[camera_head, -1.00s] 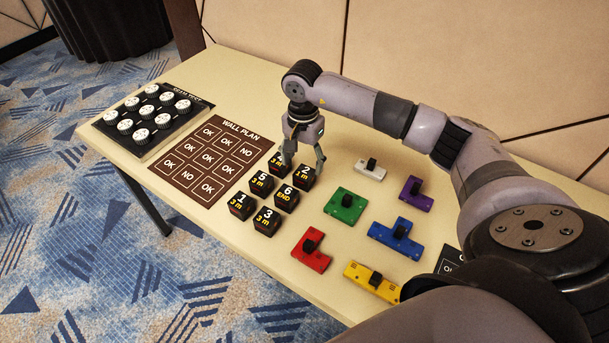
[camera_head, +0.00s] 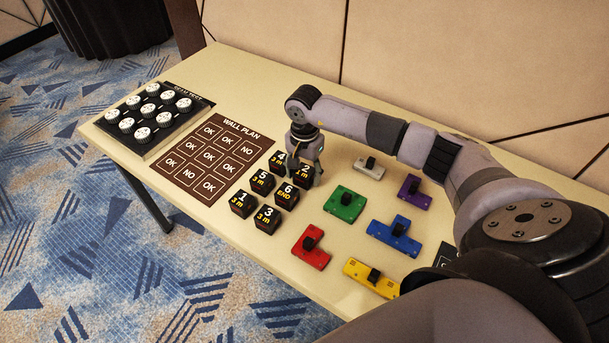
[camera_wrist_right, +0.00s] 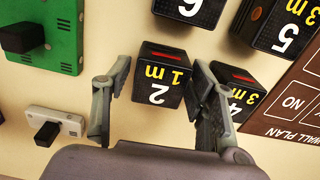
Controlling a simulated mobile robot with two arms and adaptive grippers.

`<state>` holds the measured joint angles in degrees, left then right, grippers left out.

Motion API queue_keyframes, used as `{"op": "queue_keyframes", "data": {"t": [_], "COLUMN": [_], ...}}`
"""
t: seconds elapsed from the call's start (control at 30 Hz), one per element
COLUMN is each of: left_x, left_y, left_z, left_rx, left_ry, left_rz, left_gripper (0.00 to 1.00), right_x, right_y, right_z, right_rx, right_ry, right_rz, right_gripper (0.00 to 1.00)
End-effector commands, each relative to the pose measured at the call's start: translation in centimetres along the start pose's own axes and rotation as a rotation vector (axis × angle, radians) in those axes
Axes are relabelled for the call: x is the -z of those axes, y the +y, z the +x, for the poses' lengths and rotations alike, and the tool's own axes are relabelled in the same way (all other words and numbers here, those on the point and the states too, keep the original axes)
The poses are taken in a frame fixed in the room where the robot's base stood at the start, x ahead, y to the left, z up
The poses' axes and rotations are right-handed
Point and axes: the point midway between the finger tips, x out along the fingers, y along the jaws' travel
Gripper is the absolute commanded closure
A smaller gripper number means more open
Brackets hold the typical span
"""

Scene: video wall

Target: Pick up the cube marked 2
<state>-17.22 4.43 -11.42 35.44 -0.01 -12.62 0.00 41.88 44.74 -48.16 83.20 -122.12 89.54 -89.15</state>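The cube marked 2 (camera_head: 304,174) is black with a white 2 and yellow "1 m", and stands on the table at the far right of the group of black cubes. In the right wrist view the cube marked 2 (camera_wrist_right: 161,76) sits between the spread fingers. My right gripper (camera_head: 304,170) is open around it from above; its fingers (camera_wrist_right: 158,95) are low beside the cube, the one on the right very close to it and the other a small gap away. Contact cannot be told. My left gripper is not in view.
The cube marked 4 (camera_head: 278,162) stands close beside the cube marked 2, near one finger. The cube marked 6 (camera_head: 287,196) is just in front. A green block (camera_head: 345,203) and white block (camera_head: 369,168) lie to the right. The wall plan board (camera_head: 212,158) lies left.

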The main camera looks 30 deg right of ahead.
Motion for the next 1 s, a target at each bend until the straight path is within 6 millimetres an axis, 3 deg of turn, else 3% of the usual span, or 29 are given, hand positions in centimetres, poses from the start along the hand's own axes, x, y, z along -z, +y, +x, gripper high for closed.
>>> {"op": "queue_keyframes", "data": {"t": [0.57,1.0], "left_x": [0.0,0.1], "left_y": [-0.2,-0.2], "left_z": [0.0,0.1], "left_rx": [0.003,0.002], "left_ry": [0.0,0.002], "left_rz": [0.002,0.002], "left_gripper": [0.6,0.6], "right_x": [0.0,0.0], "right_y": [0.0,-0.1], "right_z": [0.0,-1.1], "right_rx": [0.0,0.002], "right_ry": [0.0,0.001], "right_rz": [0.0,-0.001], "right_gripper": [0.89,0.9]}}
